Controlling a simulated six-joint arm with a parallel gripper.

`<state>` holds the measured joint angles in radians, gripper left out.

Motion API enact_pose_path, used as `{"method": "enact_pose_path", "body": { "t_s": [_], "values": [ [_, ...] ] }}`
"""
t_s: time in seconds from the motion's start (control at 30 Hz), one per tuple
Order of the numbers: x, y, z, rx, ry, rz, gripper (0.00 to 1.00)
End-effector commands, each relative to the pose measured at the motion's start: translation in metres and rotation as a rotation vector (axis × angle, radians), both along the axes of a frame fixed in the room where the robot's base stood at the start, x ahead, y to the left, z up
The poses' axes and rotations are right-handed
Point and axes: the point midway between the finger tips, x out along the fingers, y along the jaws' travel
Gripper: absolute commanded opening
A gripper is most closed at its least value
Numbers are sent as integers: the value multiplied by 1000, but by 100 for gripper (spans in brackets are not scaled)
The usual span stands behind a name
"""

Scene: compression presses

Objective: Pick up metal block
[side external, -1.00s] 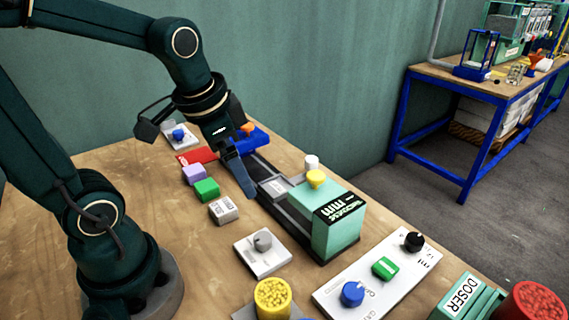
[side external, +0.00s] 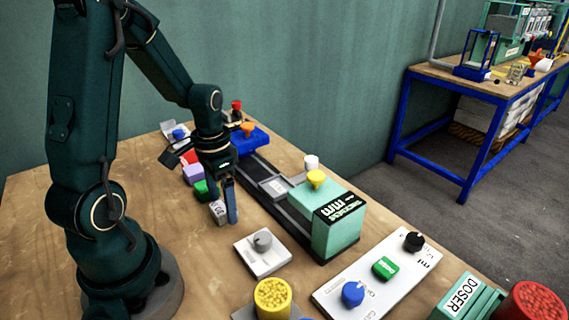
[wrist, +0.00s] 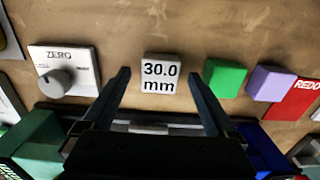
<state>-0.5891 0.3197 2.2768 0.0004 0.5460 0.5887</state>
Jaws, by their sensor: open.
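The metal block is a small pale grey cube labelled "30.0 mm" (wrist: 160,74). In the side view the block (side external: 217,213) sits on the wooden table beside the dark rail, partly hidden by my gripper. My gripper (side external: 226,207) points down over the block, with its fingers close around or beside it; the exact height is hard to tell. In the wrist view my gripper (wrist: 158,75) is open, with one finger on each side of the block and a visible gap to each side. The fingers do not appear to touch it.
A green block (wrist: 225,77) and a purple block (wrist: 270,83) stand in a row beside it, near a red plate (wrist: 302,97). A ZERO knob panel (wrist: 64,71) lies on the other side. The green press (side external: 337,222) stands on the rail (side external: 262,181).

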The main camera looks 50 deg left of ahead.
Motion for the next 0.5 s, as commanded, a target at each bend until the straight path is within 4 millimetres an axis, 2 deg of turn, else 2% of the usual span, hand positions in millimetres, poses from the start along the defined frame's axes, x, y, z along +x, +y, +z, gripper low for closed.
{"method": "enact_pose_path", "body": {
  "t_s": [0.3, 0.33, 0.47, 0.5],
  "values": [
    [0, 0, -4, 1, -1, 0, 92],
    [0, 0, -4, 1, -1, 0, 89],
    [0, 0, -4, 1, -1, 0, 39],
    [0, 0, -4, 1, -1, 0, 24]
  ]
}}
